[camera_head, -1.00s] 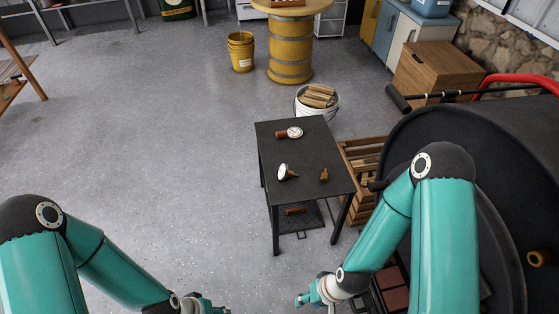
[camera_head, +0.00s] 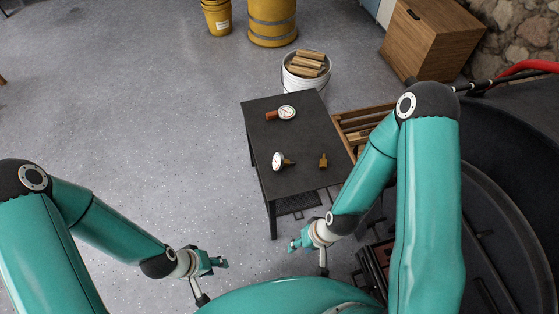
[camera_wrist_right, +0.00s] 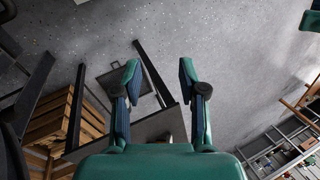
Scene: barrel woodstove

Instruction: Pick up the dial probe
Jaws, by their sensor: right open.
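Two dial-faced pieces lie on the dark small table (camera_head: 285,185). One has a white dial (camera_head: 287,112) with a reddish-brown body on its left, near the far edge. The other has a white dial (camera_head: 278,161) tilted to the left, with a short brass-brown stem. I cannot tell which one is the dial probe. My right gripper (camera_head: 296,244) is in front of the table, apart from both pieces; in the right wrist view its jaws (camera_wrist_right: 158,75) are open and empty. My left gripper (camera_head: 220,263) is over the floor left of the table; its jaws are too small to judge.
A small brass fitting (camera_head: 323,160) stands on the table's right side. A white bucket of firewood (camera_head: 305,72) is behind the table, and a wooden crate (camera_head: 360,122) is on its right. The black barrel stove (camera_head: 510,150) fills the right side. Floor at left is clear.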

